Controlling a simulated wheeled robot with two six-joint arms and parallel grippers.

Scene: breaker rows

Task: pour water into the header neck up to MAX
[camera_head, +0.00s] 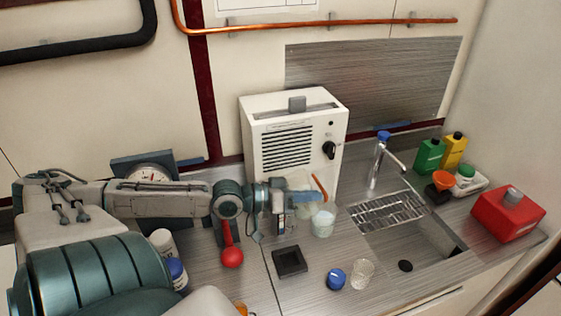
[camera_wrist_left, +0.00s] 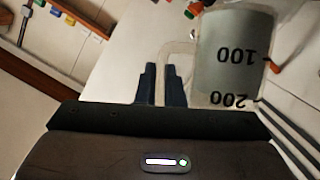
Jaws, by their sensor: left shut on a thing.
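My left gripper (camera_head: 300,198) is in front of the white vented unit, shut on the handle of a clear measuring jug (camera_head: 322,224). In the left wrist view the jug (camera_wrist_left: 238,55) shows its 100 and 200 marks upside down, and its handle runs between the dark fingers (camera_wrist_left: 161,85). The jug's water level cannot be read. I cannot make out the header neck or a MAX mark. My right gripper is not in view.
A sink (camera_head: 410,245) with a rack and tap (camera_head: 382,155) lies to the right.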

